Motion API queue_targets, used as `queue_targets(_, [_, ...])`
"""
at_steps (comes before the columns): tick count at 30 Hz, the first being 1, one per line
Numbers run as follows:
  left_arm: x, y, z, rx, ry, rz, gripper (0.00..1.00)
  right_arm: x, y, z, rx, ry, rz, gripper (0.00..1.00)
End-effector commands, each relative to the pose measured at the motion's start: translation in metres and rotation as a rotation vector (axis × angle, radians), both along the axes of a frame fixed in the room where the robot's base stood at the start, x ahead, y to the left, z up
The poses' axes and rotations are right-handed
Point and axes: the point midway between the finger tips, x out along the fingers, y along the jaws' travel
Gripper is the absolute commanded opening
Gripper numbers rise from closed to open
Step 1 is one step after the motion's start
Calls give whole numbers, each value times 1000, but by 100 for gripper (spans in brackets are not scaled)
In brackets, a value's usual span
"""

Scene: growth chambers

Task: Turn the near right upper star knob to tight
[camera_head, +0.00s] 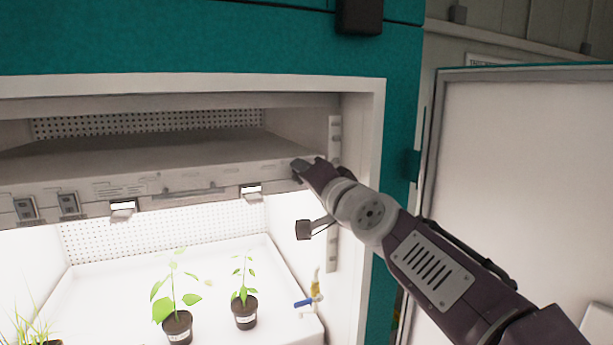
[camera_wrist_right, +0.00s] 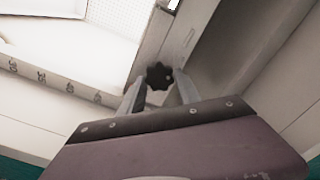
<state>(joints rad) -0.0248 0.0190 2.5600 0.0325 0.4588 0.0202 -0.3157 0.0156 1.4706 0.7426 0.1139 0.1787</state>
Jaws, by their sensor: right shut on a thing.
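The dark star knob (camera_wrist_right: 159,75) shows in the right wrist view, at the right end of the light panel's front, near the chamber's side wall. My right gripper (camera_wrist_right: 160,88) has one finger on each side of the knob and is shut on it. In the head view my right gripper (camera_head: 300,168) is at the right end of the lamp shelf (camera_head: 160,188). It covers the knob there. How far the knob is turned cannot be told. My left gripper is not in view.
Below the shelf, potted plants (camera_head: 178,325) stand on the white chamber floor, with a blue-handled valve (camera_head: 303,302) at right. A small dark box on a bracket (camera_head: 304,230) sits under my wrist. The open door (camera_head: 520,190) is on the right, behind my arm.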

Motion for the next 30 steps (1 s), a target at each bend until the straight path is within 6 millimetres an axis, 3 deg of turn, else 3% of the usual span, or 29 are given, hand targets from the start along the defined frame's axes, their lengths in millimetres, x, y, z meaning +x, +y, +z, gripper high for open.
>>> queue_targets(15, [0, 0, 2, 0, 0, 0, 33, 1, -1, -3, 414, 174, -1, 0])
queue_targets(30, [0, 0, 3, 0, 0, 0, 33, 1, -1, -5, 603, 254, -1, 0])
